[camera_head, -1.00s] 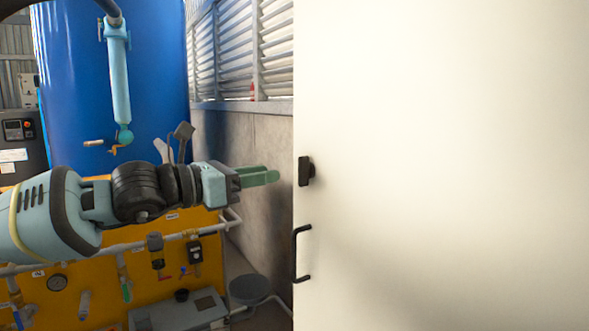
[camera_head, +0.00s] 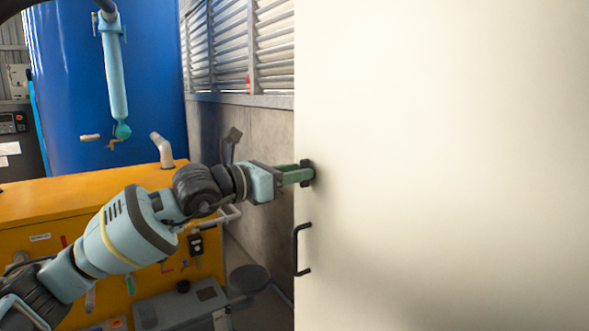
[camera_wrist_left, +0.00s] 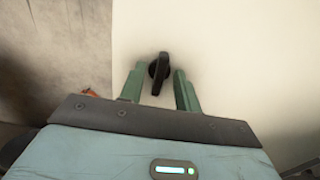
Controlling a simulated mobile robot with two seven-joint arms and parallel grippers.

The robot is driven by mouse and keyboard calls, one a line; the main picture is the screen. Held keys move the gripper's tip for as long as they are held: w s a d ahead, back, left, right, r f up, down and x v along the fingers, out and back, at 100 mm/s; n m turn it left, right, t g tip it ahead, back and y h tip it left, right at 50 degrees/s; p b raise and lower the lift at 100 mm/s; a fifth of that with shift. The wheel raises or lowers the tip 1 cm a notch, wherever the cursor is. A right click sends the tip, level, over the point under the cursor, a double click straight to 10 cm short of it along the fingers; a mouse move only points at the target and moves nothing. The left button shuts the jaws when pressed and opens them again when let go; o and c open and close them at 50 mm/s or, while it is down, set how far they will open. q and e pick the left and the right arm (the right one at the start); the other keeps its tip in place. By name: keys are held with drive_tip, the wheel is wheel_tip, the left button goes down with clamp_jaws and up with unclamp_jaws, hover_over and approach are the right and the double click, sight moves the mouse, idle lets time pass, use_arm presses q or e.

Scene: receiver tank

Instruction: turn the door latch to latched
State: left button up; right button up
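The door latch is a small black knob (camera_head: 307,165) near the left edge of the cream door (camera_head: 450,170). In the left wrist view the latch (camera_wrist_left: 159,72) shows a raised grip bar that stands close to upright in the picture, tilted slightly. My left gripper (camera_head: 305,175) is at the latch in the head view and partly covers it. In the left wrist view its green fingers (camera_wrist_left: 158,84) are open, one on each side of the latch, with gaps visible beside it. My right gripper is in neither view.
A black door handle (camera_head: 299,249) sits below the latch on the same door. An orange cabinet (camera_head: 60,205) with pipes stands at the left, in front of a blue tank (camera_head: 70,90). A concrete wall (camera_head: 260,140) with louvres is behind the door's edge.

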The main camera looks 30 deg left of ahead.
use_arm(q)
drive_tip(key=shift+w+d, duration=0.2)
drive_tip(key=shift+w, duration=0.25)
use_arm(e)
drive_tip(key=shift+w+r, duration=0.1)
use_arm(q)
drive_tip(key=c, duration=0.6)
drive_tip(key=shift+c, duration=0.2)
